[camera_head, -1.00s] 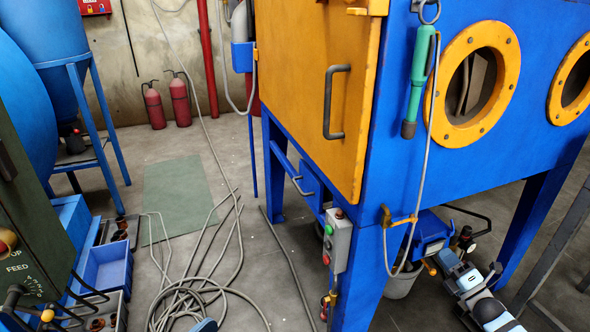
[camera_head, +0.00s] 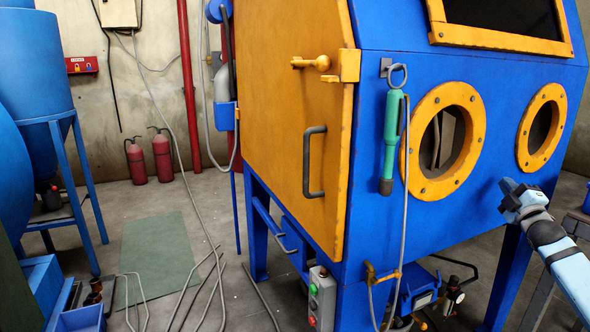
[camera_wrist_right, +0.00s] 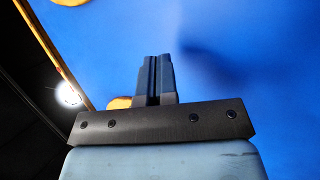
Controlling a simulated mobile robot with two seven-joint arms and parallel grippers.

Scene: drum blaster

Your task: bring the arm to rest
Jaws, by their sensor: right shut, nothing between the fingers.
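My right arm (camera_head: 560,255) comes in from the lower right in the head view. My right gripper (camera_head: 507,187) is at the right, in front of the blue cabinet's (camera_head: 360,165) front face, below the right round port. In the right wrist view its two dark fingers (camera_wrist_right: 155,78) are together with nothing between them. The blue panel (camera_wrist_right: 240,60) fills most of that view behind the fingers. I cannot tell from the picture how close the fingers are to it. My left gripper does not show in either view.
The orange door (camera_head: 290,110) with its dark handle (camera_head: 313,160) is shut on the cabinet's left side. A green-handled tool (camera_head: 391,140) hangs on the front. Hoses lie on the floor near a green mat (camera_head: 158,255). Two red extinguishers (camera_head: 162,155) stand by the wall.

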